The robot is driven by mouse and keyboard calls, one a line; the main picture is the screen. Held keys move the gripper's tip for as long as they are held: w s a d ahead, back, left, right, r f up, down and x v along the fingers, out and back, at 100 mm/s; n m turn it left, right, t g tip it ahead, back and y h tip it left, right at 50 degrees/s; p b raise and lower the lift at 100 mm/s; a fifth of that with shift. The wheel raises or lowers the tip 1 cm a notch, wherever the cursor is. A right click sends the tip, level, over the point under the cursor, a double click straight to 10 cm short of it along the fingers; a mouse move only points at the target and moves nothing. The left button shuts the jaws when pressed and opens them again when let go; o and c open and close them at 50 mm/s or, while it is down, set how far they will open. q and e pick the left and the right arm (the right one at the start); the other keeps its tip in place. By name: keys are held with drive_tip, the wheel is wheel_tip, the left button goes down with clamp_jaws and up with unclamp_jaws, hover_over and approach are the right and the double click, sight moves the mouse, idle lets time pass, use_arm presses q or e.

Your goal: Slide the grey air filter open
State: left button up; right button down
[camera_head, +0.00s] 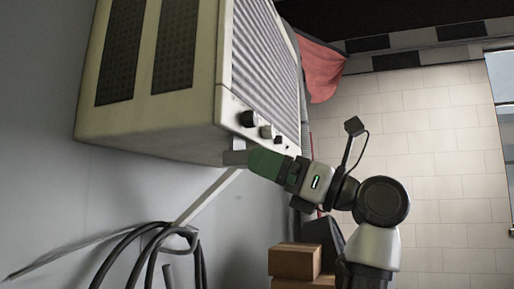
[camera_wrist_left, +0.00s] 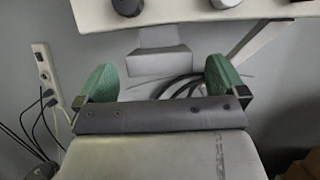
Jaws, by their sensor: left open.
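The grey air filter (camera_head: 235,157) shows as a small grey tab under the lower front edge of the white wall unit (camera_head: 170,132). In the left wrist view the filter (camera_wrist_left: 160,62) is a grey piece hanging below the unit, with a wider lower end. My left gripper (camera_head: 254,161) has green fingers and is just below the unit's front edge, close to the tab. In the left wrist view the gripper (camera_wrist_left: 162,70) is open, with one finger on each side of the filter and a gap to each. My right gripper is out of view.
Dark knobs (camera_head: 247,118) sit on the unit's front just above my gripper. A pale diagonal bracket (camera_head: 207,197) runs below the unit. Black cables (camera_head: 150,245) hang on the wall. Cardboard boxes (camera_head: 295,262) stand behind my arm. A wall socket (camera_wrist_left: 43,72) has cords plugged in.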

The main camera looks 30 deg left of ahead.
use_arm(q)
drive_tip(key=p+x, duration=0.1)
drive_tip(key=x, duration=0.2)
drive_tip(key=shift+a+r, duration=0.1)
drive_tip(key=shift+a, duration=0.05)
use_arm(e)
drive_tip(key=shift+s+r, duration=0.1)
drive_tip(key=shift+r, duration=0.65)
